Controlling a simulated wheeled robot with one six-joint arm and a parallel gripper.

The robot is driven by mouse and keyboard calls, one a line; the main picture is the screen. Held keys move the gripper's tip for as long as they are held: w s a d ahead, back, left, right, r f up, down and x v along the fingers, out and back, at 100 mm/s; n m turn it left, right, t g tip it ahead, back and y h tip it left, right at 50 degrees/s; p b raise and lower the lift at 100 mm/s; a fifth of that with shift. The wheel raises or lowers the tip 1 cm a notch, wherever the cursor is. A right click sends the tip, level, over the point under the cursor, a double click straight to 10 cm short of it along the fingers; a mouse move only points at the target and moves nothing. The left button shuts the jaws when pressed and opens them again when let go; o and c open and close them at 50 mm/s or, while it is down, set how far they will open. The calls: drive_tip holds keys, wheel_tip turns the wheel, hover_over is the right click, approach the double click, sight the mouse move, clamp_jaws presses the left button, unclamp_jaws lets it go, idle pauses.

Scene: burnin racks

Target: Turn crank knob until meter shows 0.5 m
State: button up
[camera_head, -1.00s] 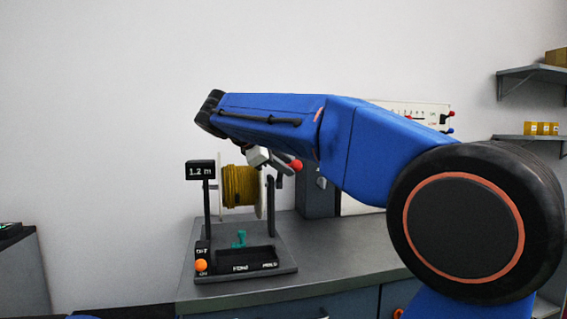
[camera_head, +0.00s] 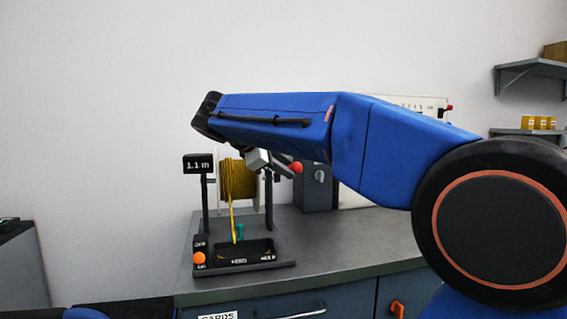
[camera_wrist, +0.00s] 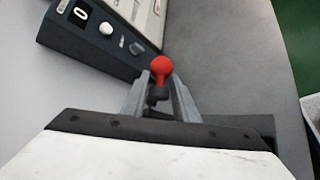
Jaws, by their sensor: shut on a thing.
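In the head view the red knob (camera_head: 295,167) shows at the right of the spool, below my blue arm. The meter (camera_head: 198,164) on the post reads 1.1 m. The spool (camera_head: 236,181) carries yellow cord, and a strand hangs down from it to the tray (camera_head: 280,265) at its base.
An orange button (camera_head: 199,258) is at the stand's front left. A grey box with a dial (camera_head: 319,180) stands behind on the bench (camera_head: 340,240). The bench is clear to the right. Wall shelves (camera_head: 530,68) are at the far right.

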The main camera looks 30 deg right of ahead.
drive_tip(key=shift+s+a+f, duration=0.1)
drive_tip(key=shift+s+f, duration=0.15)
drive_tip(key=shift+f, duration=0.3)
drive_tip(key=shift+s+a+f, duration=0.1)
drive_tip(key=shift+s+f, duration=0.05)
drive_tip(key=shift+f, duration=0.45)
drive_tip(key=shift+s+f, duration=0.1)
drive_tip(key=shift+f, duration=0.6)
drive_tip(key=shift+w+f, duration=0.2)
drive_tip(key=shift+f, duration=1.05)
